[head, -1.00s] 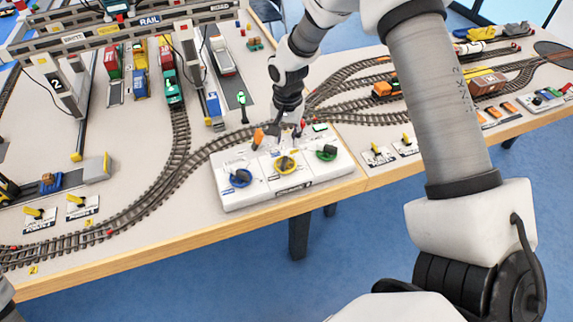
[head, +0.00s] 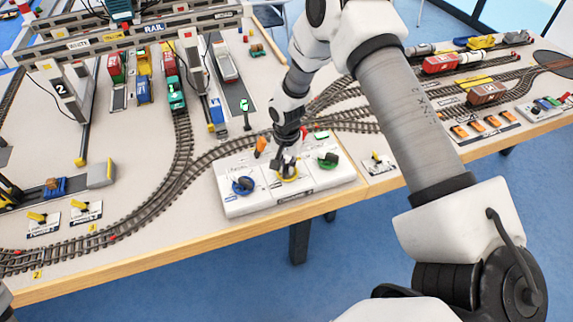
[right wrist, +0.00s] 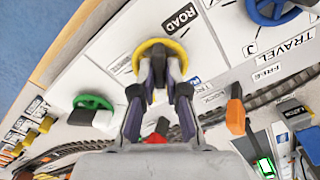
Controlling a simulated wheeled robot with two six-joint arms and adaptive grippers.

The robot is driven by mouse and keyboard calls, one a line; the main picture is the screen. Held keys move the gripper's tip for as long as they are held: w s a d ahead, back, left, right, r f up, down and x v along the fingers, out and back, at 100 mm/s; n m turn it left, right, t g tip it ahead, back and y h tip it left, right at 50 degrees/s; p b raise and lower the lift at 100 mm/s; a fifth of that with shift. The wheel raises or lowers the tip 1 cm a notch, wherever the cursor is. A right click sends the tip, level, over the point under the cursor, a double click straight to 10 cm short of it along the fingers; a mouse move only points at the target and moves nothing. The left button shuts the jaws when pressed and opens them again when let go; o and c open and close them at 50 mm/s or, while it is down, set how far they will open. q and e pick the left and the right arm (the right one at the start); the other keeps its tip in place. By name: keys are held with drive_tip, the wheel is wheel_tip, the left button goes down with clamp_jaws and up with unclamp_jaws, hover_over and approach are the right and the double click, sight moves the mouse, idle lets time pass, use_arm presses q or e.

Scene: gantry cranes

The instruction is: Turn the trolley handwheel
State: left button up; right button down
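A white control panel (head: 318,181) near the table's front edge carries three handwheels: blue (head: 243,186), yellow (head: 288,176) and green (head: 327,160). My right gripper (head: 284,169) reaches down onto the yellow, middle wheel. In the right wrist view the fingers (right wrist: 159,72) converge inside the yellow rim (right wrist: 158,44) and close on the dark grip at its centre. The fingers hide part of this wheel. The blue wheel (right wrist: 275,10) and green wheel (right wrist: 94,103) stand free to either side. My left gripper is not in view.
An orange lever (head: 261,143) stands behind the panel's wheels; it also shows in the right wrist view (right wrist: 235,112). Railway track (head: 183,145) curves behind and left of the panel. Gantry beams (head: 140,37) stand at the back left. Small yellow-lever plates (head: 376,160) lie to the right.

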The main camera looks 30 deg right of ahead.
drive_tip(key=shift+n, duration=0.4)
drive_tip(key=n, duration=0.2)
drive_tip(key=shift+n, duration=0.4)
drive_tip(key=n, duration=0.3)
drive_tip(key=shift+d+n, duration=0.1)
drive_tip(key=shift+n, duration=0.3)
drive_tip(key=n, duration=0.6)
drive_tip(key=shift+d+r, duration=0.1)
drive_tip(key=shift+d, duration=0.05)
drive_tip(key=shift+n, duration=0.3)
drive_tip(key=c, duration=1.2)
unclamp_jaws()
wheel_tip(320, 180, up, 12)
